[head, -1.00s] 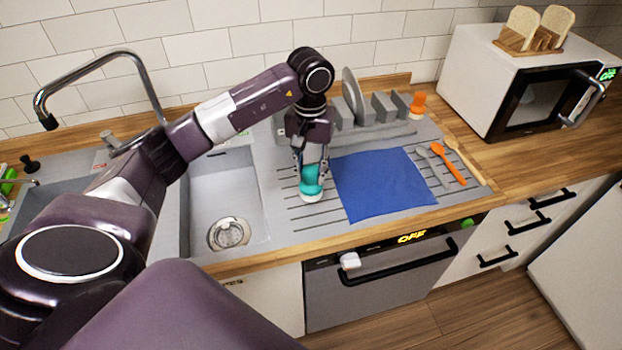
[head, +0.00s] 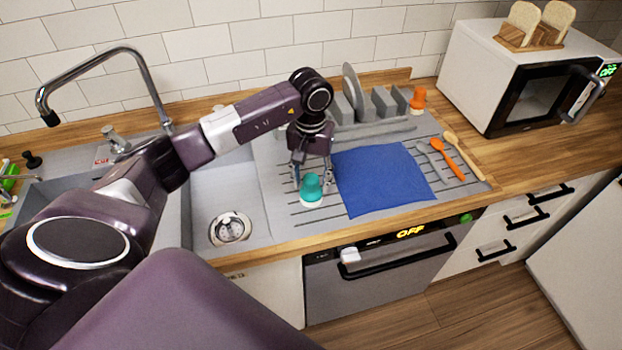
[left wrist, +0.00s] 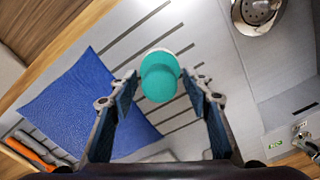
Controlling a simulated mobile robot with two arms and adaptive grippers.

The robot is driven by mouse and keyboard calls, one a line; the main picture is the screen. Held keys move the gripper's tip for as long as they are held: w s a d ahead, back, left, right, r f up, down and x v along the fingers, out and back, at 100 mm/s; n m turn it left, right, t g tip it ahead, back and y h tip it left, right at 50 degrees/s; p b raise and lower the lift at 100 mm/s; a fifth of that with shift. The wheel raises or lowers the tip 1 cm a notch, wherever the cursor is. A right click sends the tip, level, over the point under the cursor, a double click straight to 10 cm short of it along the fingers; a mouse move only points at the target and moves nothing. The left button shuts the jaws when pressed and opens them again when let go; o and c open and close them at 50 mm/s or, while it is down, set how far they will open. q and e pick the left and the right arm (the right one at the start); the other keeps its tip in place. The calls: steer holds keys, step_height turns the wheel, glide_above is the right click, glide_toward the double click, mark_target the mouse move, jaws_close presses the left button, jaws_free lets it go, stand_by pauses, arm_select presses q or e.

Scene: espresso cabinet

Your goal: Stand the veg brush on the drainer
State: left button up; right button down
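The veg brush, teal with a rounded knob on top and a pale base (head: 311,187), stands upright, base down, on the ribbed grey drainer (head: 284,186), left of the blue cloth. My left gripper (head: 312,176) is open just behind and above it, its two fingers spread apart. In the left wrist view the brush's teal knob (left wrist: 160,78) shows between the open fingertips (left wrist: 160,88), with clear gaps on both sides. My right gripper is in neither view.
A blue cloth (head: 380,180) lies flat to the right of the brush. Grey and orange utensils (head: 447,160) and a wooden spoon lie farther right. A grey rack (head: 372,130) with a plate stands behind. The sink basin (head: 225,195) is to the left.

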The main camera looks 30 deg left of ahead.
arm_select(q)
steer(key=shift+r+p, duration=0.25)
steer(key=shift+p, duration=0.05)
step_height(320, 180, up, 12)
steer(key=b, duration=0.4)
steer(key=shift+b, duration=0.3)
steer(key=shift+f, duration=0.1)
